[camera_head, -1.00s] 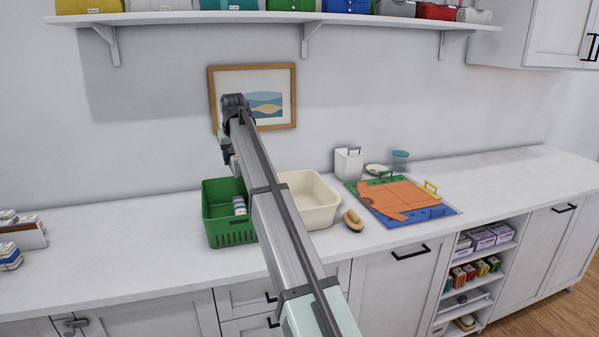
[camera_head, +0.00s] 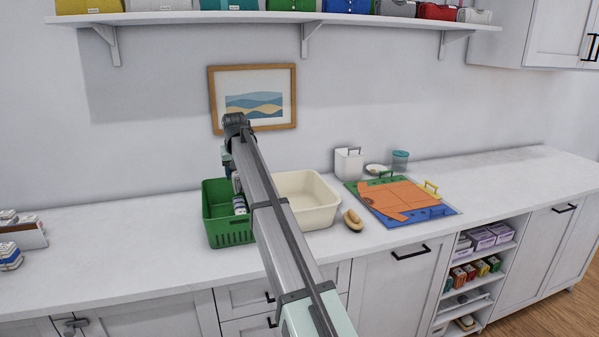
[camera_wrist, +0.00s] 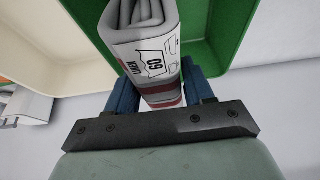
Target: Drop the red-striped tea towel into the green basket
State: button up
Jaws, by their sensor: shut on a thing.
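The red-striped tea towel (camera_wrist: 150,45) is a folded white bundle with dark red bands and a printed label, large in the wrist view. My gripper (camera_wrist: 160,82) is shut on it, with a blue finger on each side. The green basket (camera_wrist: 203,52) lies beyond and below the towel in the wrist view. In the head view the basket (camera_head: 229,233) stands on the counter, and my gripper (camera_head: 228,164) is above it. My arm hides most of the gripper and the held towel there. A white bundle with dark stripes (camera_head: 239,205) shows inside the basket.
A cream tub (camera_head: 318,214) stands right beside the basket. A brush (camera_head: 352,220), a coloured board (camera_head: 405,202) and a white caddy (camera_head: 348,164) are farther right. A tray (camera_head: 30,239) with bundles is at far left. The counter left of the basket is clear.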

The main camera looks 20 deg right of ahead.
jog(key=shift+f, duration=0.2)
jog(key=o, duration=0.9)
jog(key=v, duration=1.4)
jog(key=shift+f, duration=0.1)
